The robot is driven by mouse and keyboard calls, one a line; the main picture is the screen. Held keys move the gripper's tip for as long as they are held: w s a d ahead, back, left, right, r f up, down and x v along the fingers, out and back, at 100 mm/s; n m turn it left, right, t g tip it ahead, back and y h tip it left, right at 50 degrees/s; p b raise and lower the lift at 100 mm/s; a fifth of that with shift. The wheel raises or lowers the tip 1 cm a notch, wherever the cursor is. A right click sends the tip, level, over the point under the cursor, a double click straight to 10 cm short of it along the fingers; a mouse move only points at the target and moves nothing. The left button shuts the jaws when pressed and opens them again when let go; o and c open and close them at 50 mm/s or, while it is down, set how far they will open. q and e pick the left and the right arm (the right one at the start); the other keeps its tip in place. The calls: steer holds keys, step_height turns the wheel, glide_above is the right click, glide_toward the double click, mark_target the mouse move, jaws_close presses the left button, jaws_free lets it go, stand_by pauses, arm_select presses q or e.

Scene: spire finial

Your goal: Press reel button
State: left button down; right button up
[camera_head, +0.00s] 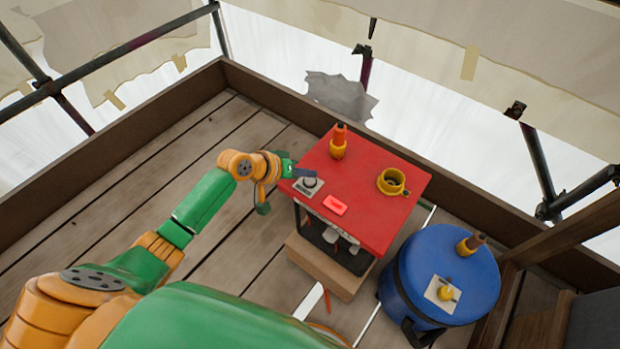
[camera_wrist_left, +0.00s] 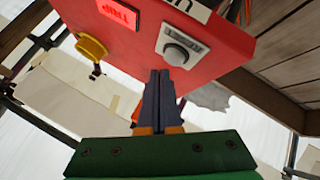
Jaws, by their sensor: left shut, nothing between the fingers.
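A round grey button on a pale square plate (camera_head: 309,187) sits at the left corner of the red tabletop (camera_head: 365,185). I take it as the reel button; it also shows in the left wrist view (camera_wrist_left: 178,54). My left gripper (camera_head: 312,173) is shut and empty, with its dark fingers at the button's far side. In the left wrist view the fingertips (camera_wrist_left: 160,73) lie just below and left of the button. I cannot tell whether they touch it. A lit red display (camera_head: 335,205) lies beside the button. My right gripper is out of view.
A yellow cup (camera_head: 391,181) and an orange-and-yellow tool (camera_head: 339,143) stand on the red top. A blue round drum (camera_head: 440,285) at the right bears another orange tool (camera_head: 470,244) and a small plate with a yellow knob (camera_head: 443,294). Plank floor is clear at left.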

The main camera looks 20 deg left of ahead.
mark_target(307, 182)
arm_select(q)
steer(key=shift+f, duration=0.1)
stand_by(0.6)
steer(key=shift+f, duration=0.3)
steer(key=shift+f+b, duration=0.45)
stand_by(0.5)
steer(key=shift+r, duration=0.1)
steer(key=shift+r+p, duration=0.75)
steer(key=shift+p, duration=0.25)
step_height(307, 182, up, 5)
steer(key=p, duration=0.5)
steer(key=shift+r+p, duration=0.15)
steer(key=shift+p, duration=0.2)
